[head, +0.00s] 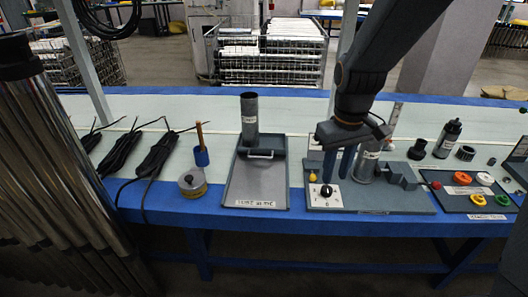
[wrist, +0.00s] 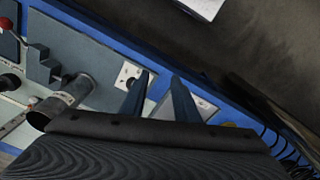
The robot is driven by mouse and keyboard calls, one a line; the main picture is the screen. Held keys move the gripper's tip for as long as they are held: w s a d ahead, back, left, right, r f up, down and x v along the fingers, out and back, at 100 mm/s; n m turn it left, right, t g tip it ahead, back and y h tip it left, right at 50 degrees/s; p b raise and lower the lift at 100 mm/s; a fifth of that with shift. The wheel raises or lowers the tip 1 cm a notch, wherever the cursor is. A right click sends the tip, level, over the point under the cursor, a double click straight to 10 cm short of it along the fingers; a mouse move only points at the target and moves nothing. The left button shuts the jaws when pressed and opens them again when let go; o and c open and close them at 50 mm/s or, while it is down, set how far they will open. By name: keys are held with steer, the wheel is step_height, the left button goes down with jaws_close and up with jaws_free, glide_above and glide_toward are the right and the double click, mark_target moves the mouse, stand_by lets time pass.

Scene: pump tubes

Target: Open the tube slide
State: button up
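The tube slide (head: 257,186) is a grey metal plate with raised edges, a handle (head: 260,154) near its back and a label at its front edge. A dark upright tube (head: 249,118) stands at its back. My gripper (head: 337,176) hangs to the right of the slide, above the grey panel with a white dial plate (head: 325,196). Its two blue fingers are apart with nothing seen between them; they also show apart in the wrist view (wrist: 158,98). A light grey plate part, likely the slide, shows beyond the fingers in the wrist view (wrist: 204,108).
A second tube (head: 366,165) stands close to the right of my gripper, with a grey block (head: 401,174) beside it. A black bottle (head: 448,140) and a panel with coloured rings (head: 476,194) are further right. A round tin (head: 192,184) and black cables (head: 155,155) lie left.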

steer(key=w+a+f+n+b, duration=0.2)
steer(key=w+a+f+n, duration=0.4)
steer(key=w, duration=0.5)
steer(key=w+a+f+n+t+b, duration=0.1)
steer(key=w+a+f+n, duration=0.2)
steer(key=w+a, duration=0.6)
steer(key=w+a+f+n+b, duration=0.2)
steer(key=w+a+f+n, duration=0.3)
steer(key=w, duration=0.7)
steer(key=f, duration=0.4)
steer(key=w+f, duration=0.1)
steer(key=shift+a+f, duration=0.35)
steer(key=shift+f, duration=0.05)
jaws_close()
